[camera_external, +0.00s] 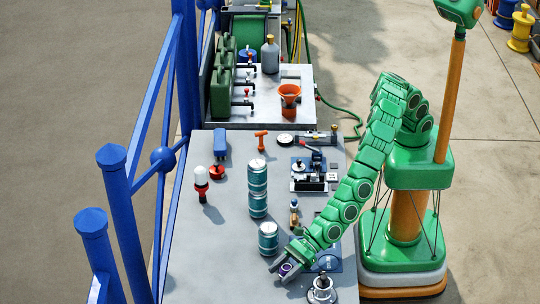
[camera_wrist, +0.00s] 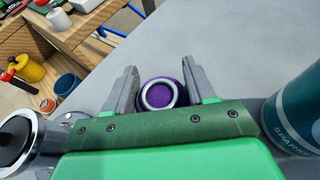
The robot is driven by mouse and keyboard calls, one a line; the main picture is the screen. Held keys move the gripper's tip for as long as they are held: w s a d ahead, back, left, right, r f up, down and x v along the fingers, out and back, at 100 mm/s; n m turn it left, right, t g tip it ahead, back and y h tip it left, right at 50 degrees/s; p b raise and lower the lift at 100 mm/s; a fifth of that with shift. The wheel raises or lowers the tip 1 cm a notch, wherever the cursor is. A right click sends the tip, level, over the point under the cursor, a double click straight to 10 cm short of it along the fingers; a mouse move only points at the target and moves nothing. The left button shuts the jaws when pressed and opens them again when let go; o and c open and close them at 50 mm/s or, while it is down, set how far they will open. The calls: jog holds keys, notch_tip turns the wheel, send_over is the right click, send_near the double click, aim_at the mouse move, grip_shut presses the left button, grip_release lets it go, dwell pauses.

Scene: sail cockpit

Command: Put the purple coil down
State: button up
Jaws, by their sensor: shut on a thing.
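A teal can (camera_external: 268,239) stands just behind my gripper, with two stacked teal cans (camera_external: 258,188) farther back. A chrome-based item (camera_external: 322,290) stands to the right. The table's front left is clear. A blue railing (camera_external: 118,190) runs along the left.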

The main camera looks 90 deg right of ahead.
jog(key=shift+f, duration=0.45)
jog(key=o, duration=1.5)
jog(key=shift+f, duration=0.1)
jog(key=shift+s+r, duration=0.1)
jog(key=shift+r, duration=0.1)
